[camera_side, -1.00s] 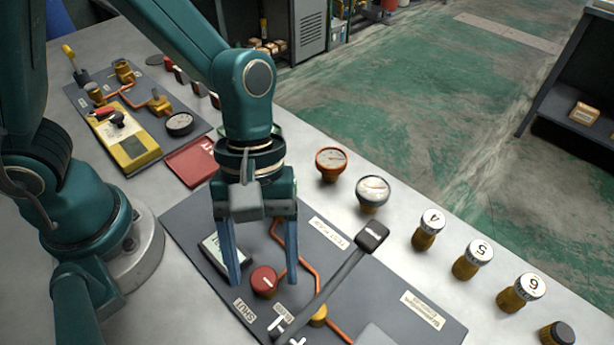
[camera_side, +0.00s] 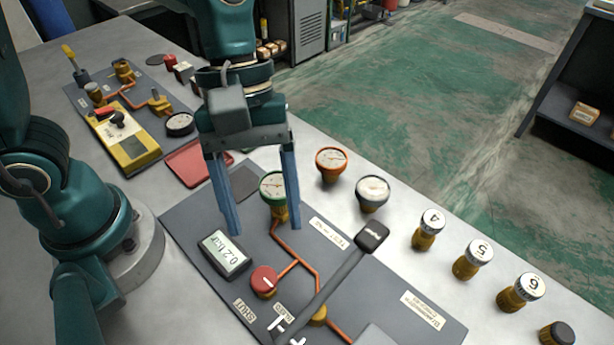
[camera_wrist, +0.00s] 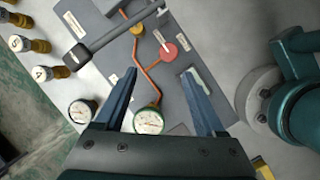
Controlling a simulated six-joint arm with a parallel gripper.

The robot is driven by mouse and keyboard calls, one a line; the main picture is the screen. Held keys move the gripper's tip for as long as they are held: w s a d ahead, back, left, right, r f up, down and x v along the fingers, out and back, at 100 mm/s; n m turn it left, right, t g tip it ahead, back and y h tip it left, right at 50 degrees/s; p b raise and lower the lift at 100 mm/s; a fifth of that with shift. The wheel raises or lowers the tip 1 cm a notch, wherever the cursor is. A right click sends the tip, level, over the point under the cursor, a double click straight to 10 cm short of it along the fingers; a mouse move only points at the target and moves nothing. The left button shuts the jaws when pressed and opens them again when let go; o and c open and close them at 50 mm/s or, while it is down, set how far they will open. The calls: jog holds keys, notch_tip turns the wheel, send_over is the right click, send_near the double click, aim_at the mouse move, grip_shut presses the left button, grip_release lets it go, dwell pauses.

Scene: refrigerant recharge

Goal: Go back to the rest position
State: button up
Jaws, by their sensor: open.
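My gripper (camera_side: 266,226) is open and empty, its two blue fingers pointing down above the grey panel (camera_side: 190,215). In the wrist view my gripper (camera_wrist: 160,90) shows the fingers spread with nothing between the tips. A green gauge (camera_side: 272,186) stands at the panel's far end, seen between the fingers in the side view; I cannot tell how near they are in depth. The red knob (camera_side: 264,281) sits in front of the gripper, by the SHUT label. A digital display (camera_side: 224,252) left of it appears to read 0.21. It also shows in the wrist view (camera_wrist: 198,84).
An orange gauge (camera_side: 331,163) and a grey gauge (camera_side: 372,193) stand right of the panel. Several numbered jars (camera_side: 429,229) line the table edge. A black-ended lever (camera_side: 372,236) rises over the panel. A red tray (camera_side: 188,163) and a yellow device (camera_side: 130,147) lie to the left.

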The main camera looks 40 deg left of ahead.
jog(key=a+r+m+t+y, duration=0.3)
jog(key=a+r+m+t, duration=0.2)
jog(key=a, duration=0.8)
jog(key=m+t, duration=0.2)
jog(key=m, duration=0.2)
jog(key=shift+a+r+m+t+y, duration=0.25)
jog(key=shift+a+m+t+y, duration=0.05)
jog(key=shift+a, duration=0.05)
